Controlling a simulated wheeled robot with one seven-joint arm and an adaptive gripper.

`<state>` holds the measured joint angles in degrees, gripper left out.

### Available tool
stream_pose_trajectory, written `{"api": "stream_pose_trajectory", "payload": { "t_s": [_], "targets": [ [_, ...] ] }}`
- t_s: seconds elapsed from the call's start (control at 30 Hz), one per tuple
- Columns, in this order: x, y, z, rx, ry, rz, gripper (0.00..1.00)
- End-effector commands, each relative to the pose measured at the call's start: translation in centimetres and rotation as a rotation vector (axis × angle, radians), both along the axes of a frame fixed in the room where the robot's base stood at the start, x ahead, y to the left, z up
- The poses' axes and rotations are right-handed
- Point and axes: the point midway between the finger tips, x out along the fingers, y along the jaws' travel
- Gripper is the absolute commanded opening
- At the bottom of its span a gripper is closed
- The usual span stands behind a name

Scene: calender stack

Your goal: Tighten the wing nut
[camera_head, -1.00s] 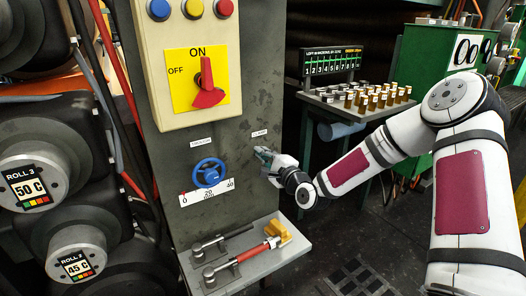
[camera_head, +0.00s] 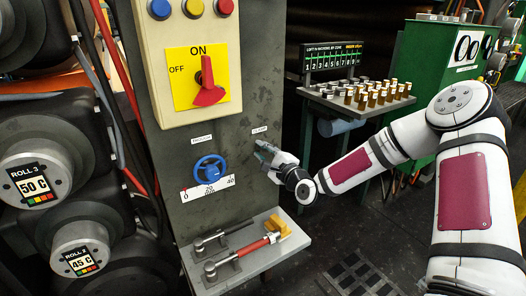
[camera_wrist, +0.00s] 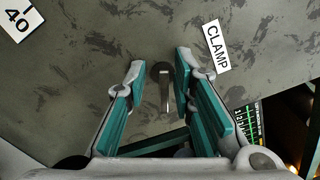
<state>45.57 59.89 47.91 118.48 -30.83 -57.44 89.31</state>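My gripper (camera_head: 266,152) is at the right part of the grey panel, just below the small CLAMP label (camera_head: 259,130). In the wrist view my gripper (camera_wrist: 160,75) is open, with its two teal-padded fingers apart. Between them is a small fitting that looks like the wing nut (camera_wrist: 164,92): a dark round head with a narrow metallic piece extending down from it. I see a gap on both sides of it, so the fingers do not appear to touch it. In the head view my gripper hides this fitting.
A blue handwheel (camera_head: 209,170) with a scale is left of my gripper. A red rotary switch (camera_head: 208,85) is above. A rack of small bottles (camera_head: 365,95) stands behind at right.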

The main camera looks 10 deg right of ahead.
Motion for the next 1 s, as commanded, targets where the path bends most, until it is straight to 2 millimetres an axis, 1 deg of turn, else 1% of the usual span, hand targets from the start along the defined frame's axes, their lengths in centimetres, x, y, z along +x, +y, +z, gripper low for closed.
{"api": "stream_pose_trajectory", "payload": {
  "t_s": [0.27,0.37,0.47,0.8,0.9,1.0],
  "targets": [
    [0.1,-0.1,0.2,0.0,-0.005,-0.001,0.27],
    [-0.4,-0.2,0.2,0.0,-0.006,-0.003,0.27],
    [-1.5,-0.7,0.2,0.001,-0.003,-0.004,0.27],
    [-7.9,-2.8,0.1,0.001,-0.002,-0.004,0.27],
    [-9.4,-3.2,0.2,0.001,-0.003,-0.003,0.27],
    [-10.5,-3.6,0.1,0.0,-0.003,-0.004,0.27]
  ]
}}
